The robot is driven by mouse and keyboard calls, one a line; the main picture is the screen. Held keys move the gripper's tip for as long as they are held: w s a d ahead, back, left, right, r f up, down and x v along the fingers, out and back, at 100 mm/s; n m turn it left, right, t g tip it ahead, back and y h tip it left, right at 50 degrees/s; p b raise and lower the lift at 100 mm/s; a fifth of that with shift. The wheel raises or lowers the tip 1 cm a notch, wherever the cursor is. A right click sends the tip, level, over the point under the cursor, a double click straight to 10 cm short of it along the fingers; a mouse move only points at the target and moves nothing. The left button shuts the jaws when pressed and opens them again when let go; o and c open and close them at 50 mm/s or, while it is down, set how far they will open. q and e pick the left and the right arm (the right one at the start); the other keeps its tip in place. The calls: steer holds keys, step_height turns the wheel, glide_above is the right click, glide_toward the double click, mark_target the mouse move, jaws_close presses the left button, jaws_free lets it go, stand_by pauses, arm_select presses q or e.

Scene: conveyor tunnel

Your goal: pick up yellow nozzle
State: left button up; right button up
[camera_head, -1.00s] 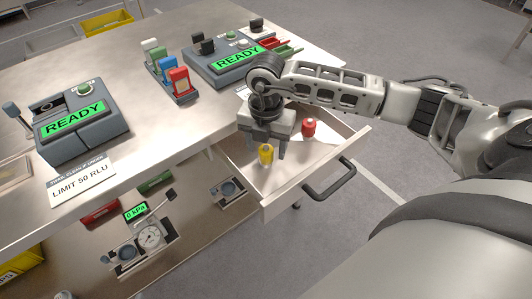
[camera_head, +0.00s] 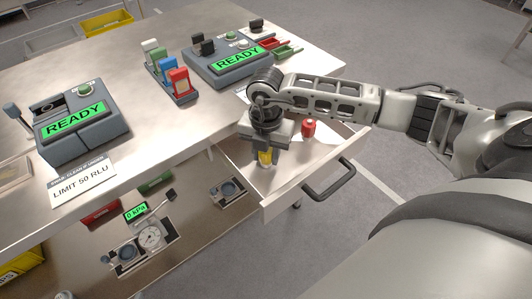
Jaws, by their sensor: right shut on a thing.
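The yellow nozzle (camera_head: 265,158) stands inside the open drawer (camera_head: 290,190), near its left side. My right gripper (camera_head: 266,160) points down over the drawer and is shut on the yellow nozzle, with its fingers on either side of it. The gripper body hides the nozzle's upper part. A red nozzle (camera_head: 308,129) stands farther back in the same drawer, to the right of the gripper and apart from it. My left gripper is out of view.
The drawer's front wall and dark handle (camera_head: 329,181) face the lower right. The bench top (camera_head: 205,123) above holds two devices reading READY (camera_head: 78,120) and a rack of coloured pieces (camera_head: 172,78). A gauge (camera_head: 151,237) sits below.

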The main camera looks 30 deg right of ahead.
step_height(320, 180, up, 3)
steer(key=s+a+r+b, duration=0.1)
steer(key=s+a+r, duration=0.5)
steer(key=s+r, duration=0.3)
steer(key=s, duration=0.3)
steer(key=shift+s+a+r, duration=0.2)
steer(key=shift+s+r, duration=0.05)
steer(key=shift+r, duration=0.15)
